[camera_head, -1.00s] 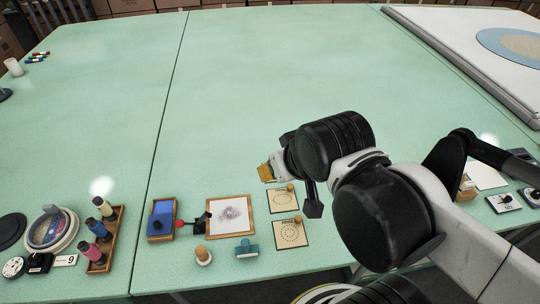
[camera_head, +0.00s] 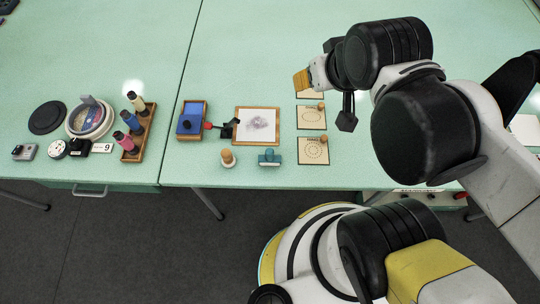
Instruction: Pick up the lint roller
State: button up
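I cannot pick out a lint roller for sure in the head view. A small tool with a red handle and black head (camera_head: 229,128) lies between the blue pad and the framed print, but it looks more like an ink roller. My gripper (camera_head: 302,81) is at the end of my arm, above the table and right of the framed print. My arm hides much of the table's right part.
A round dial device (camera_head: 90,119) stands left. The table's back area is clear.

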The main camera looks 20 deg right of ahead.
aim_at(269, 160)
jog(key=k+j, duration=0.15)
jog(key=j, duration=0.25)
jog(key=k+j, duration=0.15)
jog(key=j, duration=0.25)
jog(key=k+j, duration=0.15)
jog(key=j, duration=0.2)
